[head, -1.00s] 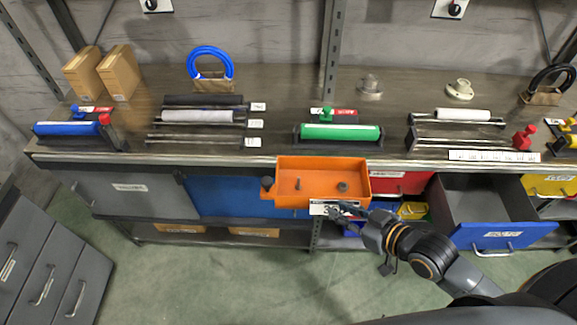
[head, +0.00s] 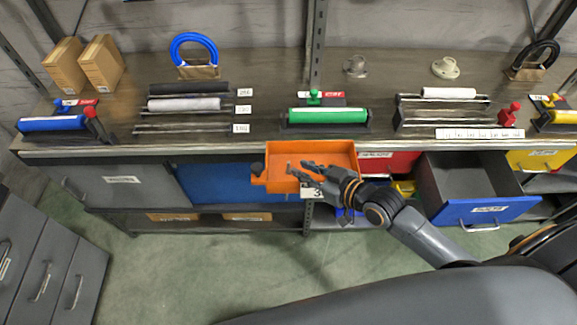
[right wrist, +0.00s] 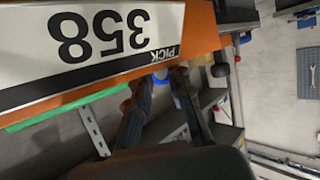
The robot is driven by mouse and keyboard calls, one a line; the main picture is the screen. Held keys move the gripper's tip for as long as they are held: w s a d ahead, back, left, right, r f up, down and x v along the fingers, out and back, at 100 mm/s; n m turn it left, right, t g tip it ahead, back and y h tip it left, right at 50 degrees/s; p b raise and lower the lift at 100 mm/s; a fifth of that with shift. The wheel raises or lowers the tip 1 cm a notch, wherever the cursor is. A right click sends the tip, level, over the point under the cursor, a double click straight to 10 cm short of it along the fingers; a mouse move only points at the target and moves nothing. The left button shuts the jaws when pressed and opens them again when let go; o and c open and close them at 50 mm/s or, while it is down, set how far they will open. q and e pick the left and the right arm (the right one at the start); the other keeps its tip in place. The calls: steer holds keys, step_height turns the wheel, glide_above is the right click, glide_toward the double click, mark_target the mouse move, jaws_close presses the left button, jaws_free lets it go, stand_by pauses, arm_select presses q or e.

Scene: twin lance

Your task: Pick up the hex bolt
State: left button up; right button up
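An orange bin (head: 335,148) juts out at the front edge of the bench in the head view. A small upright piece (head: 290,167), likely the hex bolt, shows inside it, partly hard to make out beside my fingers. My right gripper (head: 305,171) reaches in from the right over the bin's front and interior, its fingers apart and seemingly empty. In the right wrist view, the fingers (right wrist: 155,98) are apart, beside the bin's front label (right wrist: 90,40) reading 358 PICK; no bolt shows between them. My left gripper is not in view.
A green roller (head: 328,116) lies on the bench behind the bin. An open grey drawer with a blue front (head: 487,211) sticks out at right. A dark knob (head: 257,169) sits at the bin's left side.

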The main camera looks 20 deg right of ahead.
mark_target(289, 162)
steer(key=p+x, duration=0.1)
steer(key=x, duration=0.4)
steer(key=shift+w+d+f, duration=0.1)
steer(key=shift+w+f, duration=0.05)
jaws_close()
